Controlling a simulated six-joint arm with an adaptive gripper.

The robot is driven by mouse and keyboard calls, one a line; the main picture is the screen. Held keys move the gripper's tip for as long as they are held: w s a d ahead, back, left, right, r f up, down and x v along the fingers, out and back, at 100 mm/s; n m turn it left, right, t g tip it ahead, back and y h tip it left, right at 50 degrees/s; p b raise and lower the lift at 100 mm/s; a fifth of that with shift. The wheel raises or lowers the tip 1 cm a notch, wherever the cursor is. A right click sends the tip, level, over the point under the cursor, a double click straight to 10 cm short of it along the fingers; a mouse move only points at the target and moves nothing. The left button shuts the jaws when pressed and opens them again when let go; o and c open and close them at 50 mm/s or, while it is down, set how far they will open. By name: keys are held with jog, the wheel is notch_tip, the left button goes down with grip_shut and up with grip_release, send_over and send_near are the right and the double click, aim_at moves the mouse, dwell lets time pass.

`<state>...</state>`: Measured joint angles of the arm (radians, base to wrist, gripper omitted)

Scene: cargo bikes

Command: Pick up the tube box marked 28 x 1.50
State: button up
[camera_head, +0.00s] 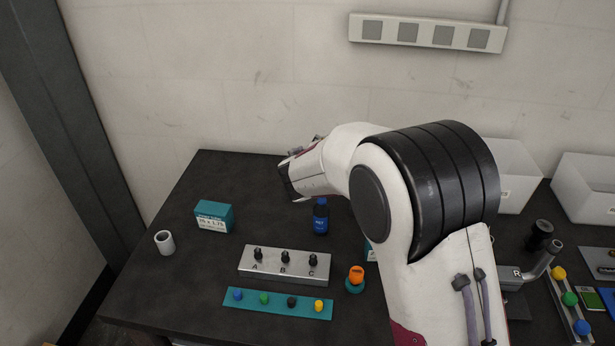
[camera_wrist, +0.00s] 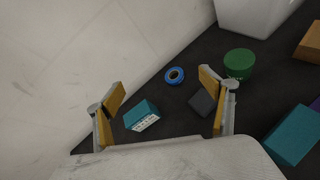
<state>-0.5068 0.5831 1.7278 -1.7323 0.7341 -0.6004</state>
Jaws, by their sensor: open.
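In the head view, a teal tube box (camera_head: 214,217) stands at the left of the dark table. Its white label seems to end in 1.75. A sliver of another teal box (camera_head: 371,251) shows beside my arm, which hides most of it. In the wrist view, a teal box with a white label (camera_wrist: 141,116) lies between and beyond my gripper's fingers, and a larger teal box (camera_wrist: 292,142) is at the right edge. I cannot read 28 x 1.50 on any box. My gripper (camera_wrist: 162,78) is open, with nothing between its yellow pads; the head view mostly hides it.
The wrist view shows a blue ring (camera_wrist: 174,76), a dark block (camera_wrist: 202,103) by the right finger and a green tin (camera_wrist: 239,63). In the head view are a blue bottle (camera_head: 320,217), a grey A-B-C block (camera_head: 284,266), a white cup (camera_head: 165,243) and white bins (camera_head: 512,177).

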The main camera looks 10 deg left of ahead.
jog(key=w+a+f+n+y, duration=0.1)
jog(key=a+f+n, duration=0.1)
jog(key=a+f, duration=0.1)
jog(key=a+f+n+y, duration=0.1)
jog(key=a+f+n, duration=0.1)
jog(key=a+f, duration=0.2)
jog(key=w+a+f+n+t, duration=0.1)
jog(key=a+f+n, duration=0.1)
jog(key=a+f, duration=0.1)
jog(key=shift+w+a+f+y, duration=0.15)
jog(key=shift+a+y, duration=0.05)
jog(key=shift+a, duration=0.2)
jog(key=shift+w+a+f+y, duration=0.1)
jog(key=shift+w+a+y, duration=0.1)
jog(key=shift+a, duration=0.2)
jog(key=shift+x, duration=1.25)
jog(key=shift+w, duration=0.1)
jog(key=shift+x, duration=2.5)
jog(key=c, duration=1.3)
